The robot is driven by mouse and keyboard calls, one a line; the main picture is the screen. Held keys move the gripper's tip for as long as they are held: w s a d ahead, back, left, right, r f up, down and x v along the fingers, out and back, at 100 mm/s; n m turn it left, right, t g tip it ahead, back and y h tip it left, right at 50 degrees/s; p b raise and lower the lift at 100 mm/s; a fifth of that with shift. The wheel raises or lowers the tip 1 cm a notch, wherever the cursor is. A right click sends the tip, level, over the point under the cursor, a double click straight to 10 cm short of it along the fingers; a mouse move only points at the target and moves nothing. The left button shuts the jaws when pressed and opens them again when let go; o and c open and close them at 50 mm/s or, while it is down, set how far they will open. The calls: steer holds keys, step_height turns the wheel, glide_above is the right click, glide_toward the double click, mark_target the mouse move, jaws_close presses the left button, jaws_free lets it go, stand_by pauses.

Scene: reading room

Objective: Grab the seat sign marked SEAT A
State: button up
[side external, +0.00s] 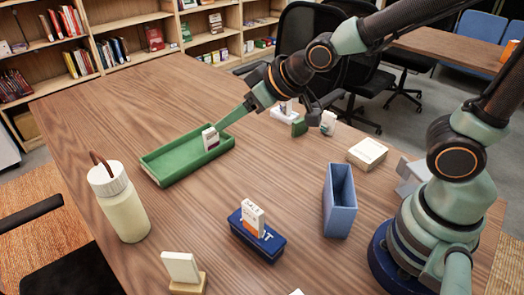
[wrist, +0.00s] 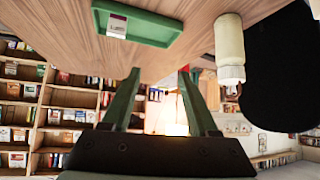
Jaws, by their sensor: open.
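A small white sign with a dark red-brown panel (side external: 210,138) stands in the green tray (side external: 165,179) in the side view. It also shows in the wrist view (wrist: 117,25), inside the tray (wrist: 160,35) at the top. The lettering is too small to read. A white and orange sign (side external: 253,218) stands on a dark blue box; only part of its print shows. Which sign says SEAT A, I cannot tell. My gripper (wrist: 158,72) is open, its two green fingers apart with nothing between them. In the side view one finger ends close above the tray sign.
A cream bottle (side external: 122,205) stands left of the tray. The open blue holder (side external: 339,200), a cream block (side external: 367,153) and a blank sign on a wooden base (side external: 182,268) stand on the table. Small white items sit behind my gripper. The table's middle is largely clear.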

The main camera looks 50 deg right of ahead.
steer(key=a+f+n+t+y, duration=0.1)
steer(key=a+f+n+y, duration=0.15)
steer(key=a, duration=0.85)
steer(key=n+y, duration=0.2)
steer(key=y, duration=0.4)
glide_above(168, 268)
steer(key=d, duration=0.2)
step_height(168, 268, down, 7)
steer(key=s+d+f, duration=0.1)
steer(key=f, duration=0.1)
steer(key=s+d+f+m, duration=0.1)
steer(key=f, duration=0.1)
steer(key=s+d+f+m, duration=0.1)
steer(key=f, duration=0.1)
steer(key=shift+s+d+f+y, duration=0.15)
steer(key=shift+s+y, duration=0.1)
steer(key=shift+s, duration=0.15)
steer(key=shift+x, duration=3.75)
jaws_close()
